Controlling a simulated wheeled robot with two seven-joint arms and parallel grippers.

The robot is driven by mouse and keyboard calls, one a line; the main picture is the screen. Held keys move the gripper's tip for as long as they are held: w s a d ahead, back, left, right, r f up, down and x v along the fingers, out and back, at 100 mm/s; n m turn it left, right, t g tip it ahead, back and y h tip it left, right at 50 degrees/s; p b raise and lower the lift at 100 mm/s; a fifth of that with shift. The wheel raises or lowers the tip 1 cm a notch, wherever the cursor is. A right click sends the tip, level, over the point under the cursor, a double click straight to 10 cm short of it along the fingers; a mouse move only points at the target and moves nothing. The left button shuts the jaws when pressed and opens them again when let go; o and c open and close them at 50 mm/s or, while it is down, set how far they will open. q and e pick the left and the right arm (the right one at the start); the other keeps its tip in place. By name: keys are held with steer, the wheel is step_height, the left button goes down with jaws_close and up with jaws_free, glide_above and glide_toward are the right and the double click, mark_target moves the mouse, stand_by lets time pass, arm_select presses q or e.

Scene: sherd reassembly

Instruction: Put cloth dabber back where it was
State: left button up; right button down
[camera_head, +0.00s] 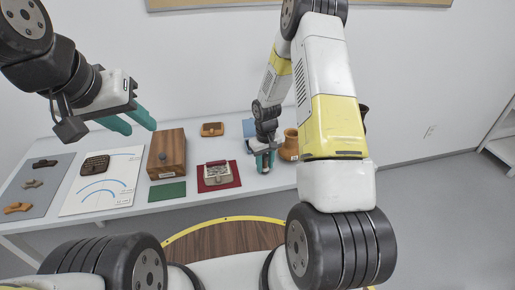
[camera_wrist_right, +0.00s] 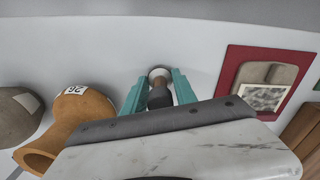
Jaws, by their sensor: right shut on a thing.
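The cloth dabber (camera_wrist_right: 160,74) has a pale round end and a dark handle. It stands between the teal fingers of my right gripper (camera_wrist_right: 159,88) in the right wrist view, with its pale end away from the wrist. My right gripper (camera_head: 263,161) is shut on it, low over the right part of the table in the head view, left of the orange jar. The dabber is mostly hidden there, and I cannot tell whether it touches the table. My left gripper (camera_head: 143,119) is open and empty, raised above the left part of the table.
The orange jar (camera_head: 289,146) stands close to my right gripper. A red mat (camera_head: 236,177) with a pale object, a green mat (camera_head: 167,191) and a wooden box (camera_head: 166,154) lie further left. A white sheet (camera_head: 85,207) and grey mat (camera_head: 39,201) hold several sherds. A small tray (camera_head: 212,129) is behind.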

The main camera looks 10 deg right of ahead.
steer(key=c, duration=1)
jaws_free()
steer(key=shift+f, duration=0.1)
step_height(320, 180, up, 12)
steer(key=shift+f, duration=0.1)
steer(key=s+r+t, duration=0.1)
steer(key=s+r, duration=0.2)
steer(key=r, duration=0.3)
steer(key=s+r+m+t, duration=0.1)
steer(key=s+r, duration=0.1)
steer(key=r, duration=0.4)
steer(key=s+r+t, duration=0.1)
steer(key=s+r, duration=0.2)
steer(key=r, duration=0.3)
steer(key=s+a+r+m+t+y, duration=0.1)
steer(key=s+r, duration=0.3)
steer(key=s, duration=0.4)
steer(key=s+a+r+t+y, duration=0.1)
steer(key=s+r+t, duration=0.1)
steer(key=s+r, duration=0.3)
steer(key=s, duration=0.3)
steer(key=shift+r+m, duration=0.25)
steer(key=shift+m, duration=0.15)
